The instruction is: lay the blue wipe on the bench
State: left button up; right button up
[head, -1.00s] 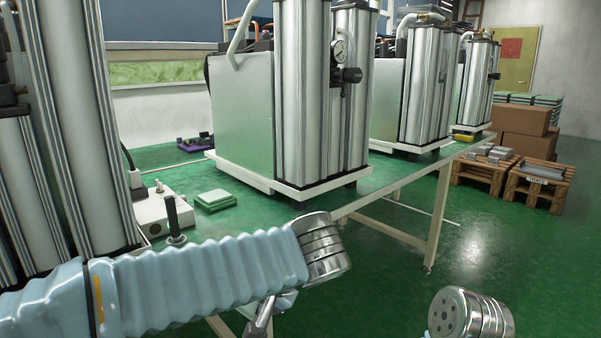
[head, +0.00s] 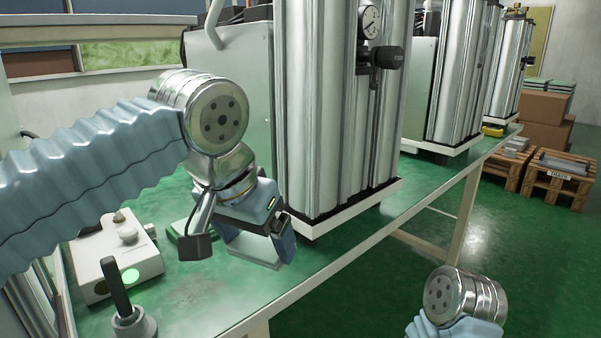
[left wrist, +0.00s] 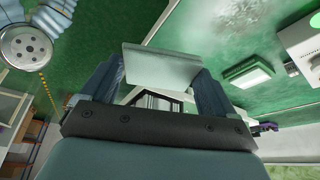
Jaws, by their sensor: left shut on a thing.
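My left gripper (head: 262,238) is shut on a thin, flat, pale grey-blue sheet, the wipe (head: 252,250). The wipe hangs below the fingers and looks stiff and flat. In the left wrist view the wipe (left wrist: 160,68) spans the space between the two fingers (left wrist: 155,85). The gripper is over the green bench top (head: 205,300), near its front edge. I cannot tell whether the wipe touches the bench. My right gripper is out of view; only part of my right arm shows at lower right.
A white box with knobs (head: 118,262) and a dark upright rod (head: 117,287) stand left. Tall metal columns (head: 318,110) stand behind. Bench is clear in front.

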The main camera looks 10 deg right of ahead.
pick_arm(q)
jog(key=w+f, duration=0.2)
jog(key=w, duration=0.2)
jog(key=w+f, duration=0.3)
jog(key=w, duration=0.2)
jog(key=w+f, duration=0.3)
jog(key=w, duration=0.1)
jog(key=shift+w+d+f, duration=0.15)
jog(key=shift+f, duration=0.1)
jog(key=shift+w+f, duration=0.35)
jog(key=shift+f, duration=0.1)
jog(key=shift+w+f, duration=0.15)
jog(key=shift+f, duration=0.75)
jog(key=shift+w+f, duration=0.1)
jog(key=shift+f, duration=0.8)
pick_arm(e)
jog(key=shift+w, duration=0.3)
pick_arm(q)
jog(key=shift+f, duration=0.1)
jog(key=o, duration=0.7)
jog(key=shift+c, duration=0.2)
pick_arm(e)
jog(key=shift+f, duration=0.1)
